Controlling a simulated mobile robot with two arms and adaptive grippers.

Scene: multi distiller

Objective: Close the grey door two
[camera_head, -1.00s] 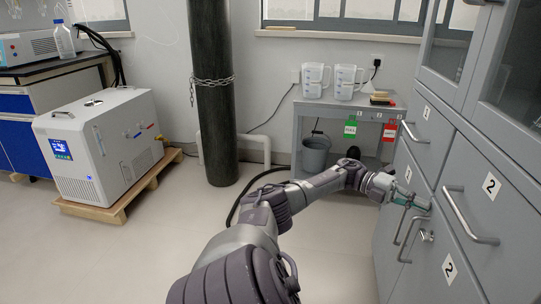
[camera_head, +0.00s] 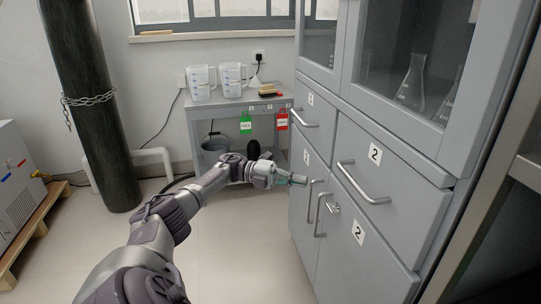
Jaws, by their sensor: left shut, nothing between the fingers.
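The lower grey door two (camera_head: 365,262) is on the front of the grey cabinet at right, marked with a white "2" label. It looks about flush with the front beside it; I cannot make out a clear gap. Its vertical metal handle (camera_head: 319,216) is at its left edge, with a lock beside it. My left gripper (camera_head: 300,180) is shut and empty, just left of the door handles, close to door one's handle (camera_head: 310,194). I cannot tell whether it touches the cabinet. My right gripper is not in view.
Above are drawers one (camera_head: 309,115) and two (camera_head: 385,185) and glass-fronted shelves with flasks (camera_head: 414,82). A grey side table (camera_head: 205,112) with white jugs stands behind. A dark chained cylinder (camera_head: 95,120) is at left. The floor (camera_head: 235,250) before the cabinet is clear.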

